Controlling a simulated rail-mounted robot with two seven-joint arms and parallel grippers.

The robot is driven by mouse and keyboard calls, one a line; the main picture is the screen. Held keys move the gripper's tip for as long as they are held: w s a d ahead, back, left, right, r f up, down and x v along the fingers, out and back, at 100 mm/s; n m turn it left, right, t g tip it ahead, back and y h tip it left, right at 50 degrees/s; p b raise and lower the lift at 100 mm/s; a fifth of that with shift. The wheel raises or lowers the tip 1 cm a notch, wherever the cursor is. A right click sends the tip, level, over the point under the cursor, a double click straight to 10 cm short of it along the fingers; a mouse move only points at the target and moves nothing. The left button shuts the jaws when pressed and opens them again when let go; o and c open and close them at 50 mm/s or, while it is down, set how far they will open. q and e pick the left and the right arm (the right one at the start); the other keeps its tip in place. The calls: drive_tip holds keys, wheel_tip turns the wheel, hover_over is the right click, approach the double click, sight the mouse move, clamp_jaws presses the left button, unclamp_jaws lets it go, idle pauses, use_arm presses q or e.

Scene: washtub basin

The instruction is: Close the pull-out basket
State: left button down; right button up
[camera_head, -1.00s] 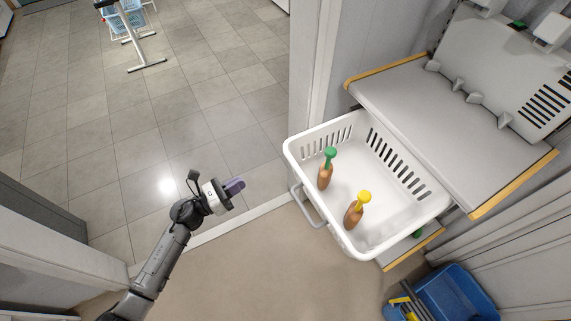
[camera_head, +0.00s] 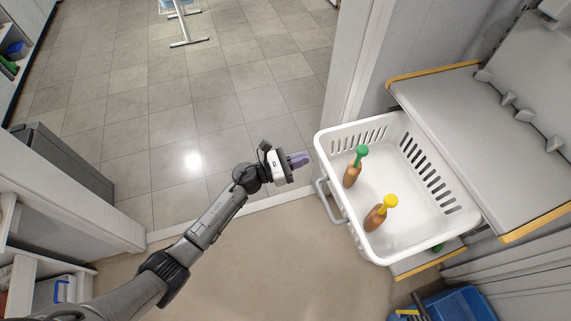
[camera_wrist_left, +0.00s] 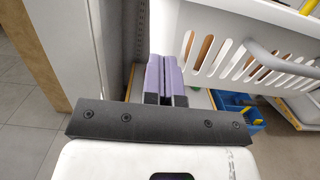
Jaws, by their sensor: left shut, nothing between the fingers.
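The white pull-out basket (camera_head: 377,241) stands pulled out from under a grey shelf in the head view. Its grey bar handle (camera_head: 330,200) is on the side facing my arm. A brown bottle with a green top (camera_head: 352,176) and one with a yellow top (camera_head: 376,218) stand inside. My left gripper (camera_head: 303,159) is shut and empty, just left of the basket's far left corner, apart from the handle. In the left wrist view, the purple fingers (camera_wrist_left: 168,76) are together, with the basket's slotted wall (camera_wrist_left: 235,62) and handle (camera_wrist_left: 275,62) to the right. My right gripper is not in view.
The grey shelf (camera_head: 470,120) with wooden edges overhangs the basket's right side. A white wall post (camera_head: 350,75) rises beyond the gripper. A blue bin (camera_head: 462,303) sits at the lower right. The floor left of the basket is clear.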

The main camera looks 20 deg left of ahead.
use_arm(q)
drive_tip(key=shift+x, duration=1.45)
